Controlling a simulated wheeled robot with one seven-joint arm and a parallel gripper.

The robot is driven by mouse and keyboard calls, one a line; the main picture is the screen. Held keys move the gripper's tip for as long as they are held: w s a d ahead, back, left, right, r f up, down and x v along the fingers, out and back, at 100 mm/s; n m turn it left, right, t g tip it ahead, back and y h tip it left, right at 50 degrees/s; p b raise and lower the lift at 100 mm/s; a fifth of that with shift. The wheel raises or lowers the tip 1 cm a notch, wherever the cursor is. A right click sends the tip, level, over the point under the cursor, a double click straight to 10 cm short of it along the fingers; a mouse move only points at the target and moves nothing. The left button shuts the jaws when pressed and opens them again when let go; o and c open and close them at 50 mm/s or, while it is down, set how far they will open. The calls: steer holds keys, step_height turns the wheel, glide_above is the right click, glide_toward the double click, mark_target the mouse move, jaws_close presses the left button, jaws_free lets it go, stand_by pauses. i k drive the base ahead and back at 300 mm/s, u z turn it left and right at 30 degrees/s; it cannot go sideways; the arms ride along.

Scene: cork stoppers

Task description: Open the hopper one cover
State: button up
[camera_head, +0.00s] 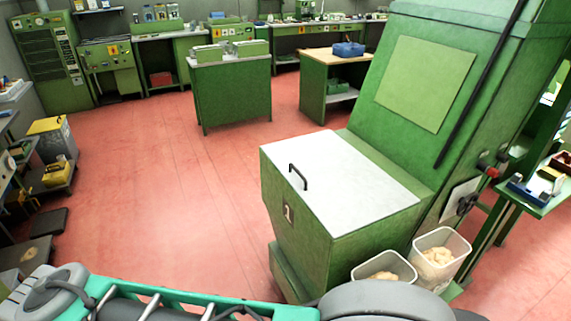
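The hopper (300,235) is a green metal box joined to a tall green machine, with a dark number 1 plate on its front face. Its cover (345,185) is a flat, light grey panel lying shut on top. A black bar handle (298,176) stands up from the cover near its left front edge. Parts of my own arm show along the bottom edge of the picture. My gripper is not in view, and nothing touches the handle or cover.
Two clear bins, one (440,258) right of the hopper and one (383,268) at its front, hold pale stoppers. A green side table (535,195) stands at the right. A green cabinet (233,95) and a workbench (325,85) stand behind. Red floor (165,200) left of the hopper is clear.

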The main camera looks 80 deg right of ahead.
mark_target(346, 192)
steer(key=z, duration=1.35)
steer(key=i, duration=1)
